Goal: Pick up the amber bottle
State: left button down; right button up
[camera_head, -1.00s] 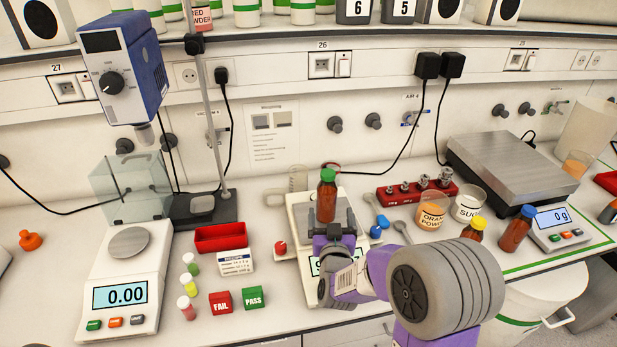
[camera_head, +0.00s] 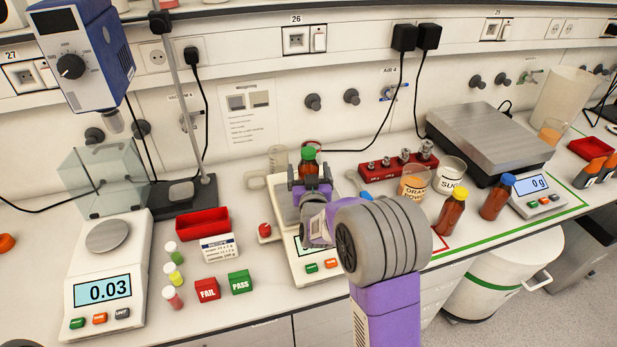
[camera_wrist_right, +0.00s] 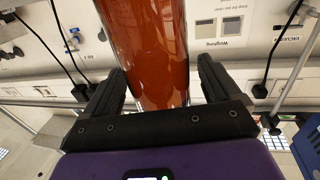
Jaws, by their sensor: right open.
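An amber bottle with a green cap (camera_head: 308,168) stands on the middle balance (camera_head: 283,262). My right gripper (camera_head: 309,178) is at this bottle, its open fingers toward it and hiding its lower part. In the right wrist view the amber bottle (camera_wrist_right: 150,45) fills the space between the two black fingers (camera_wrist_right: 160,82), with a gap visible on each side. Two more amber bottles, one with a yellow cap (camera_head: 452,212) and one with a blue cap (camera_head: 497,200), stand to the right. My left gripper is not in view.
A red weight rack (camera_head: 398,166), an orange powder beaker (camera_head: 414,183) and a sugar beaker (camera_head: 449,176) stand right of the middle balance. Small vials, a red FAIL block (camera_head: 207,290) and a green PASS block (camera_head: 240,282) lie left. A left balance (camera_head: 106,275) reads 0.03.

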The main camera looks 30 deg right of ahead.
jog(key=c, duration=1.2)
jog(key=shift+r, duration=0.1)
jog(key=shift+c, duration=0.8)
